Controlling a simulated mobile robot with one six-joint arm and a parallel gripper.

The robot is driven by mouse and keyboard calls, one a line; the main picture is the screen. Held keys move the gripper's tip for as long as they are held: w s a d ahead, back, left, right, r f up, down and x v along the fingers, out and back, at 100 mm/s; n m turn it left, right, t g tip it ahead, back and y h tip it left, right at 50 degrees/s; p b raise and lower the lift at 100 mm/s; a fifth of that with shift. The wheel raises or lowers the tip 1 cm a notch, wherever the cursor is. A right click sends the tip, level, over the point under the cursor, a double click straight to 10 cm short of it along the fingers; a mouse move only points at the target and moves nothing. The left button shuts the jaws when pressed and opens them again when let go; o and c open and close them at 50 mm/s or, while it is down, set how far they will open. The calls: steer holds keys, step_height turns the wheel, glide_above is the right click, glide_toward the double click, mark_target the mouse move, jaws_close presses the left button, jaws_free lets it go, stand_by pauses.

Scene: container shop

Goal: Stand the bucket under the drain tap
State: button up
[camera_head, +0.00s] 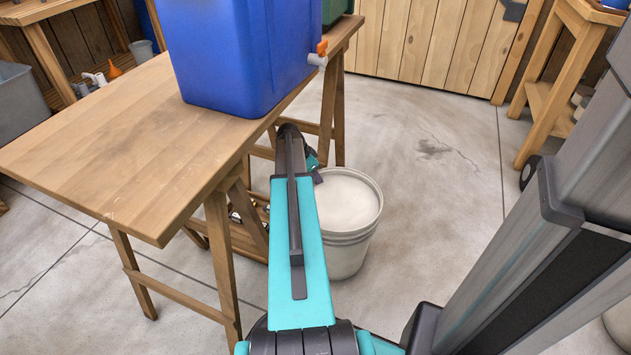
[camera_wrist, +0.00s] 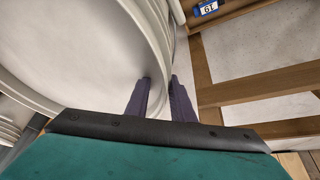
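The bucket (camera_head: 346,235) is pale grey-white and stands upright beside the table's right side, with its open top showing. The drain tap (camera_head: 318,56), white with an orange handle, sticks out low on the right side of the blue container (camera_head: 235,60). The bucket is nearer to me than the tap, not directly below it. My gripper (camera_head: 314,172) is at the left of the bucket's rim, mostly hidden by my arm. In the wrist view its dark fingers (camera_wrist: 160,85) sit close together, one on each side of the bucket wall (camera_wrist: 90,50).
The wooden table (camera_head: 110,150) bears the blue container; its trestle legs (camera_head: 222,260) are close to the left of the bucket. Open concrete floor (camera_head: 440,190) lies right of the bucket. A wooden stand (camera_head: 545,100) is at the far right.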

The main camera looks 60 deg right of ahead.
steer(key=p+v, duration=0.4)
steer(key=v, duration=0.8)
steer(key=shift+r, duration=0.1)
stand_by(0.8)
steer(key=shift+s, duration=0.1)
